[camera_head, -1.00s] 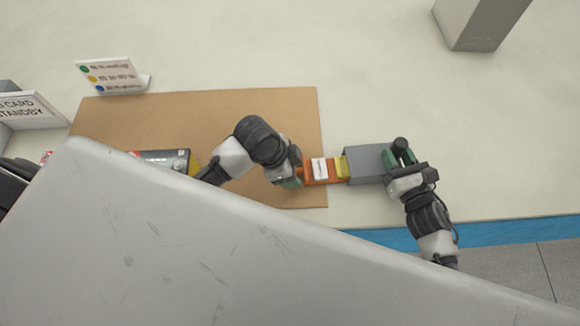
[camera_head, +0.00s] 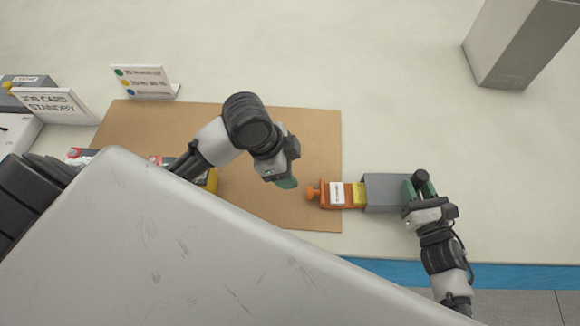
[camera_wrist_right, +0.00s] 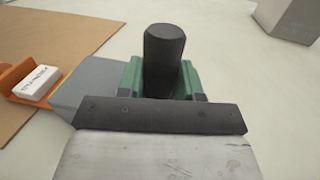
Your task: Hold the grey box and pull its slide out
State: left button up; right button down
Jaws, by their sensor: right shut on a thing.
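The grey box (camera_head: 388,193) lies on the pale table, just right of the brown mat. In the right wrist view the box (camera_wrist_right: 90,85) and slide (camera_wrist_right: 22,80) show at left. My left gripper (camera_head: 285,178) is above the mat, apart from the knob; its finger gap is unclear.
The brown mat (camera_head: 230,115) lies left of the box. A sign with coloured dots (camera_head: 143,82) and a job card sign (camera_head: 55,103) stand at the back left. A tall grey block (camera_head: 510,50) stands at the back right. My large pale body part covers the lower left.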

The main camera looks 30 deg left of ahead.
jog(key=c, duration=0.7)
grip_release()
jog(key=shift+o, duration=0.2)
jog(key=v, duration=1.2)
